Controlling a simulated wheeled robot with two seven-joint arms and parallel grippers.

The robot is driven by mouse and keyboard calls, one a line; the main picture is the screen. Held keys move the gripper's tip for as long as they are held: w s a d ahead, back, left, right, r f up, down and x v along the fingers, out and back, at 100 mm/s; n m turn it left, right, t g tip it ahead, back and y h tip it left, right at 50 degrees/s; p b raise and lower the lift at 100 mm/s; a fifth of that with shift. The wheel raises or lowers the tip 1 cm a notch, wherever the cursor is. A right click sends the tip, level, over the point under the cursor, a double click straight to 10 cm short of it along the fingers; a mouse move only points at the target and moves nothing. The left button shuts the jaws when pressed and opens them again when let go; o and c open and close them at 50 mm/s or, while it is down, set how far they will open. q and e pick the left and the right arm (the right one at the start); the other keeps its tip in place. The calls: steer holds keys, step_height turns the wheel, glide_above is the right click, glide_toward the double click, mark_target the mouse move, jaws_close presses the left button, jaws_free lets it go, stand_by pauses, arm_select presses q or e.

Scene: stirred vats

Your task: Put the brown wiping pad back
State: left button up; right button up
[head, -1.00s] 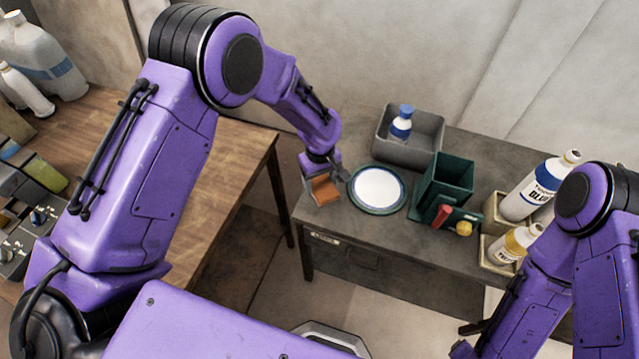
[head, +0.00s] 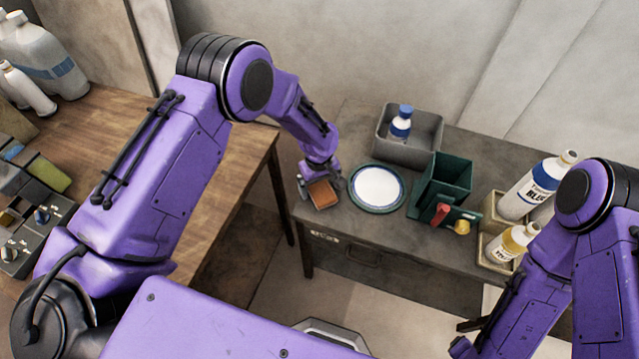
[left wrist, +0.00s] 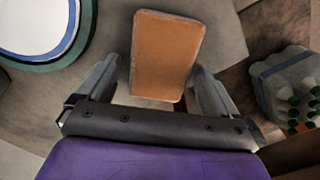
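The brown wiping pad (head: 322,194) lies at the left end of the grey table, left of the round white plate with a green rim (head: 377,187). In the left wrist view the pad (left wrist: 167,55) shows whole, slightly tilted in the picture. My left gripper (head: 320,185) is open right at the pad. In the left wrist view its fingers (left wrist: 158,85) stand apart on either side of the pad's near end, with gaps visible. My right gripper (head: 465,337) is partly in view at the bottom right; its opening is unclear.
The grey table (head: 380,235) also holds a grey bin (head: 430,133) with a bottle, a green box (head: 446,178), a red-handled item (head: 440,213) and bottles in beige holders (head: 494,222). A wooden bench (head: 150,135) stands at left, with a gap between.

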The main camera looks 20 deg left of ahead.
mark_target(319, 186)
arm_select(q)
steer(key=shift+r, duration=0.35)
step_height(319, 186, up, 12)
steer(key=b, duration=0.1)
steer(key=shift+w+a+f+b, duration=0.15)
steer(key=shift+b, duration=0.25)
